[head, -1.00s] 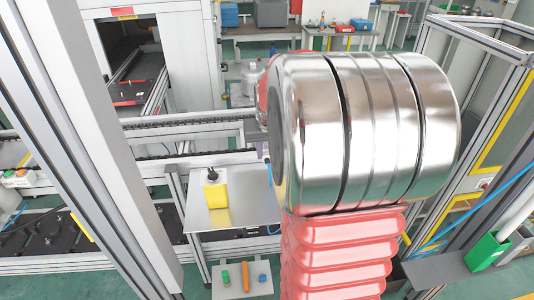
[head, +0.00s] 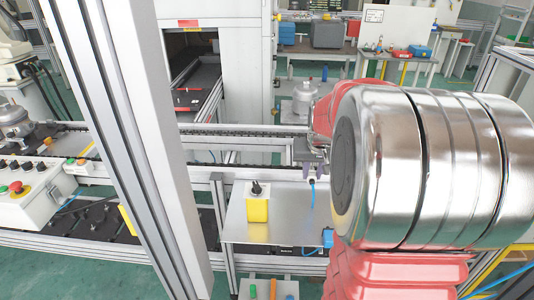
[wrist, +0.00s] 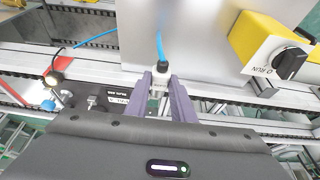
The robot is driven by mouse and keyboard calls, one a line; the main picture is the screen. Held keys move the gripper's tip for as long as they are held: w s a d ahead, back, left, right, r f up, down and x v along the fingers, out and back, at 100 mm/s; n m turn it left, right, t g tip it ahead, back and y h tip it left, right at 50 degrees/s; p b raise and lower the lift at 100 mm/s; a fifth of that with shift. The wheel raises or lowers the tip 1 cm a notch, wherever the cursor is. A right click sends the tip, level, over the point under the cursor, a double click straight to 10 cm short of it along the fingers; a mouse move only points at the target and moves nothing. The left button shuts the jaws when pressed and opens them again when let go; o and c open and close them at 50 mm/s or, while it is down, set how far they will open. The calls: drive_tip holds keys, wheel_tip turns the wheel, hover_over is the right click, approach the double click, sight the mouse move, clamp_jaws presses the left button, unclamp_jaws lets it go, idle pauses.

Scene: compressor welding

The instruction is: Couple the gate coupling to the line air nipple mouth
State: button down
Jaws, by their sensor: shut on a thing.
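My gripper (wrist: 163,82) is shut on the gate coupling (wrist: 160,79), a small pale fitting with a dark collar and a blue hose (wrist: 159,45) leading away over the metal plate. In the head view my gripper (head: 313,168) is small and partly behind my arm, at the plate's far edge, with the blue hose (head: 312,195) hanging from it. In the wrist view a small metal nipple (wrist: 92,102), possibly the line air nipple, stands left of my fingers beside a label plate (wrist: 118,99). It is apart from the coupling. Its mouth is too small to make out.
A yellow switch box (wrist: 258,48) with a black knob stands on the metal plate (head: 285,222), right of the coupling in the wrist view. A dark round fitting (wrist: 54,78) with a cable lies at left. Conveyor rails (head: 235,130) run behind the plate. An upright post (head: 125,150) stands left.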

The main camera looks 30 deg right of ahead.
drive_tip(key=shift+f, duration=2.5)
drive_tip(key=shift+f, duration=2.3)
drive_tip(key=shift+f, duration=0.15)
drive_tip(key=c, duration=1.5)
unclamp_jaws()
drive_tip(key=shift+c, duration=0.2)
drive_tip(key=v, duration=1.3)
drive_tip(key=shift+s+r, duration=0.1)
drive_tip(key=shift+r, duration=0.3)
